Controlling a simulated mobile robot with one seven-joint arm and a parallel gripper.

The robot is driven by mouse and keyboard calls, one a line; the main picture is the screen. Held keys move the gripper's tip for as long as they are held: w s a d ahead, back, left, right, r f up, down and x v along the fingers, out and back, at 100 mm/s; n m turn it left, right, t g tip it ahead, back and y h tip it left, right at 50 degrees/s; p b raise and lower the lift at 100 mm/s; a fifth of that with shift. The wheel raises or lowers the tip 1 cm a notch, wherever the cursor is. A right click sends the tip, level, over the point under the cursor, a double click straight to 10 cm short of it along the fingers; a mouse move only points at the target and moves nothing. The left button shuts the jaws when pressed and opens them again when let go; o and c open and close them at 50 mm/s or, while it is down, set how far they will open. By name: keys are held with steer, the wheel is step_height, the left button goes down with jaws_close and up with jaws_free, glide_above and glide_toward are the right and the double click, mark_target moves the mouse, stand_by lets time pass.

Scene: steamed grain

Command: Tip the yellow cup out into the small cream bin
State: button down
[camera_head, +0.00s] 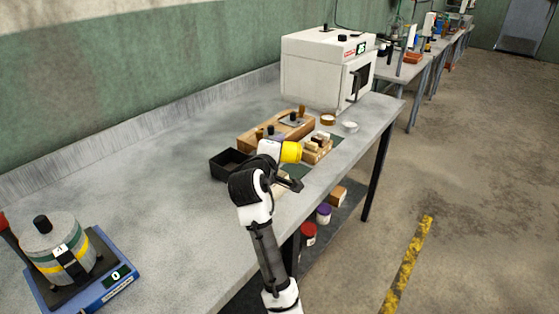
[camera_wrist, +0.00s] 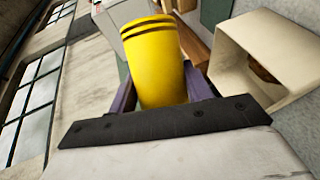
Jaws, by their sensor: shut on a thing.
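The yellow cup (camera_wrist: 155,62) with dark bands near one end is held between the purple fingers of my gripper (camera_wrist: 162,88) in the wrist view. In the head view the yellow cup (camera_head: 291,152) shows above the bench, just beyond my wrist. Its mouth and contents are not visible. The small cream bin (camera_wrist: 232,62) is to the right of the cup in the wrist view, apart from it, with something brown seen inside its opening. I cannot make out the bin clearly in the head view, where my arm covers part of the bench.
A black tray (camera_head: 229,165) lies left of my wrist. A wooden block holder (camera_head: 262,134) and small wooden blocks (camera_head: 316,149) stand behind. A white oven (camera_head: 326,70) is at the back. A scale with a canister (camera_head: 62,248) is front left. The bench's left middle is clear.

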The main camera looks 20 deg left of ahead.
steer(key=n+b, duration=0.1)
steer(key=n+t+b, duration=0.1)
steer(key=b, duration=0.1)
steer(key=shift+s+a+r+n+h, duration=0.2)
steer(key=shift+a+n+h, duration=0.1)
steer(key=shift+n+h, duration=0.1)
steer(key=shift+a+r+n+t+p, duration=0.2)
steer(key=shift+r+n+t+p, duration=0.2)
steer(key=shift+r+n, duration=0.15)
steer(key=shift+s+a+r+n+t, duration=0.15)
steer(key=shift+r+n+t, duration=0.1)
steer(key=shift+n, duration=0.25)
steer(key=shift+a+r+n+t, duration=0.1)
steer(key=shift+n+t, duration=0.15)
steer(key=shift+n, duration=0.2)
